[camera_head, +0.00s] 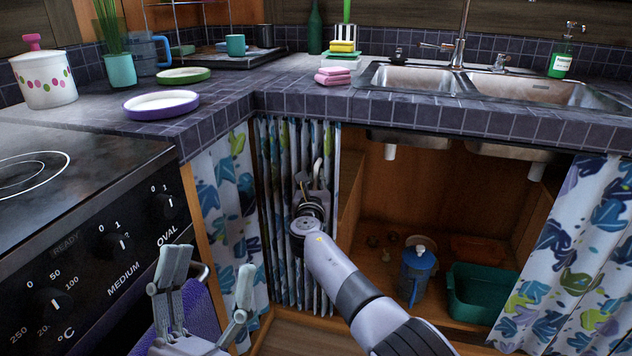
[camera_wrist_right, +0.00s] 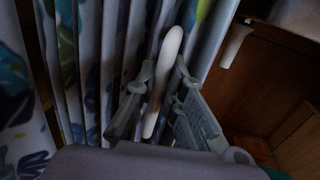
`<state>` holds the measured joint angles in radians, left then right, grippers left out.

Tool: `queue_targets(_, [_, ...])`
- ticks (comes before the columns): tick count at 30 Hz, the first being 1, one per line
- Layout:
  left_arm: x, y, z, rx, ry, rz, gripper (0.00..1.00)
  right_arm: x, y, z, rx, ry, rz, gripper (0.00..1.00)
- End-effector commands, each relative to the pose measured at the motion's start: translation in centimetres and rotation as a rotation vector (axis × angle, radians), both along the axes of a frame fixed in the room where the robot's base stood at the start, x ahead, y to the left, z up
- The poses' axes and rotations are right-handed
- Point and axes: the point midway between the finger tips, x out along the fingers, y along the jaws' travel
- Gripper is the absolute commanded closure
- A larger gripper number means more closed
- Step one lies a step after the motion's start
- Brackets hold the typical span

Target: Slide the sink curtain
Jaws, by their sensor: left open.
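The patterned sink curtain hangs under the counter. Its left part is bunched into tight folds (camera_head: 290,145) at the left side of the open sink cabinet. The folds also fill the left of the right wrist view (camera_wrist_right: 90,60). Another curtain part (camera_head: 575,265) hangs at the right of the opening. My left gripper (camera_head: 208,280) is open and empty, in front of the stove.
The open cabinet holds a blue jug (camera_head: 416,275) and a green tub (camera_head: 485,293). The tiled counter edge (camera_head: 450,112) runs above the curtain, with a steel sink (camera_head: 420,80). The stove (camera_head: 90,230) with knobs stands at the left; a purple cloth (camera_head: 205,315) hangs there.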

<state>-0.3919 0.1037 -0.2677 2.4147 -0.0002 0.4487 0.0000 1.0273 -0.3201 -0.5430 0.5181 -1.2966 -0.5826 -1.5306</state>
Motion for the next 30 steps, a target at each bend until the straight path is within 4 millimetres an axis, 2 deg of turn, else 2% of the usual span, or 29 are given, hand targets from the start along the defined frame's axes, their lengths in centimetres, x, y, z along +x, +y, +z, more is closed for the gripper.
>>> queue_targets(9, [0.0,0.0,0.0,0.000,0.001,0.000,0.32,0.0,0.0,-0.1,0.000,0.001,0.000,0.69])
queue_targets(22, [0.1,0.0,-0.1,0.001,0.003,0.001,0.32,-0.4,0.1,-0.1,0.002,0.000,0.001,0.69])
queue_targets(30, [0.0,0.0,0.0,0.000,0.002,0.001,0.32,-2.6,0.1,-0.2,0.005,0.002,0.001,0.69])
